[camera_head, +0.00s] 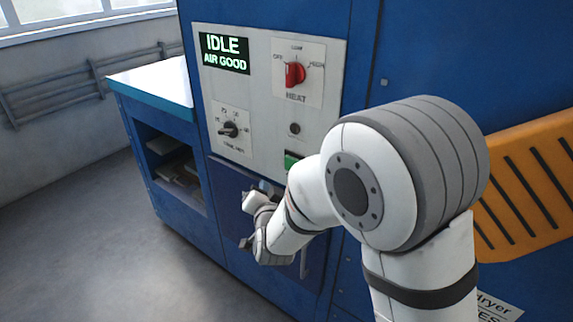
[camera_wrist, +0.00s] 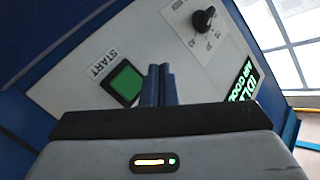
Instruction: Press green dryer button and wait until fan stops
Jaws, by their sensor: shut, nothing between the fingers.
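The green button (camera_wrist: 126,82) sits on the grey-white control panel (camera_wrist: 60,88), with a START label (camera_wrist: 102,63) beside it in the wrist view. In the head view only part of the green button (camera_head: 291,161) shows, the rest hidden behind my arm. My gripper (camera_wrist: 160,70) is shut and empty, its fingertips just to the right of the button in the wrist view. Whether they touch the panel I cannot tell. In the head view my gripper's fingers are hard to make out. The display (camera_head: 224,53) reads IDLE and AIR GOOD in green.
A red HEAT knob (camera_head: 295,74) and a black timer knob (camera_head: 229,129) are on the panel. A blue cabinet with a pale top (camera_head: 155,84) stands at the left. An orange slotted panel (camera_head: 530,185) is at the right. The floor at the left is clear.

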